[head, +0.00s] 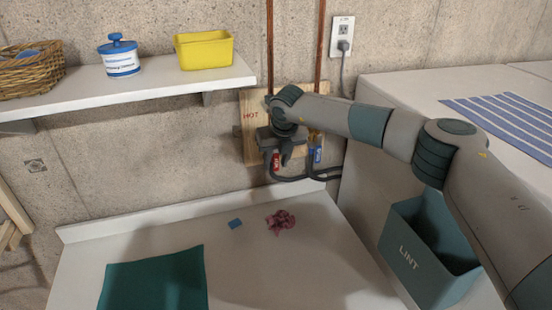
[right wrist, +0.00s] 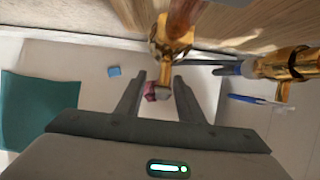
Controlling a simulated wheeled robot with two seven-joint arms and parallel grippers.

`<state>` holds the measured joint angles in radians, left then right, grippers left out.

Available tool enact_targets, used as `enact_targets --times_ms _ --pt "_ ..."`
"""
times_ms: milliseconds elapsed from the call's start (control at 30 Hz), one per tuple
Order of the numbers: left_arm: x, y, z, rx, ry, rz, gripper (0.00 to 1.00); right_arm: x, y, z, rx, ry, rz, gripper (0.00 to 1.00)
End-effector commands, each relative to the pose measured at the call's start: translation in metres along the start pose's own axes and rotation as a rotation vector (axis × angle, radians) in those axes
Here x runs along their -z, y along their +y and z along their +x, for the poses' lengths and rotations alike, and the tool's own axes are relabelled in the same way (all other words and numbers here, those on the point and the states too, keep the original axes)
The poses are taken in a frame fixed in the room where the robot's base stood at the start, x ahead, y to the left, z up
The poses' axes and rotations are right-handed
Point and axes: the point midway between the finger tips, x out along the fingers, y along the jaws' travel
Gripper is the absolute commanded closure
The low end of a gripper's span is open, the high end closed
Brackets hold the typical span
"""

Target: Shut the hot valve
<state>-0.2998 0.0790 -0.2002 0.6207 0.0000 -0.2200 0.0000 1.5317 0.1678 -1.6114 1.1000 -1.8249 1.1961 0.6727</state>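The hot valve is on a wooden board (head: 250,135) marked HOT on the back wall. Its red handle (head: 276,161) hangs down beside my right gripper (head: 286,154). In the right wrist view the brass valve body (right wrist: 172,38) is just beyond the fingertips. My left gripper is out of view.
Below is a white counter (head: 270,275) with a teal cloth (head: 155,280), a blue piece (head: 235,223) and a crumpled pink cloth (head: 280,222). A LINT bin (head: 415,255) stands right. A shelf (head: 130,88) holds a basket, tub and yellow box. Dark hoses (head: 300,178) hang below the valves.

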Motion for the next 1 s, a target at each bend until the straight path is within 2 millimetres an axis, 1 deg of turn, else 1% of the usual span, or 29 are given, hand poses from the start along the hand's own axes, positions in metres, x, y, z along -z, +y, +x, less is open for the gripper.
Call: enact_targets --times_ms 233,267,300,367,400,567,733,867,1000 --pt "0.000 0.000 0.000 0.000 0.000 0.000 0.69 0.000 0.000 0.000 0.000 0.000 0.000 0.66" --pt "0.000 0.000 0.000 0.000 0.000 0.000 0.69 0.000 0.000 0.000 0.000 0.000 0.000 0.73" --pt "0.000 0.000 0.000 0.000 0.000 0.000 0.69 0.000 0.000 0.000 0.000 0.000 0.000 0.82" --pt "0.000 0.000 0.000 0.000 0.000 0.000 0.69 0.000 0.000 0.000 0.000 0.000 0.000 0.97" --pt "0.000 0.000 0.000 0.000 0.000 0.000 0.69 0.000 0.000 0.000 0.000 0.000 0.000 1.00" --pt "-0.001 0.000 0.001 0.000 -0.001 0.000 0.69 0.000 0.000 0.000 0.000 0.000 0.000 1.00" --pt "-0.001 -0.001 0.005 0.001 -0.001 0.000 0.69 0.001 0.000 0.001 -0.013 0.000 0.006 1.00" --pt "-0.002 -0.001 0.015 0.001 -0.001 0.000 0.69 0.001 0.002 0.003 -0.042 0.000 0.019 1.00" --pt "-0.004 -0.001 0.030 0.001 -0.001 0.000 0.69 0.002 0.004 0.004 -0.093 -0.001 0.040 1.00"
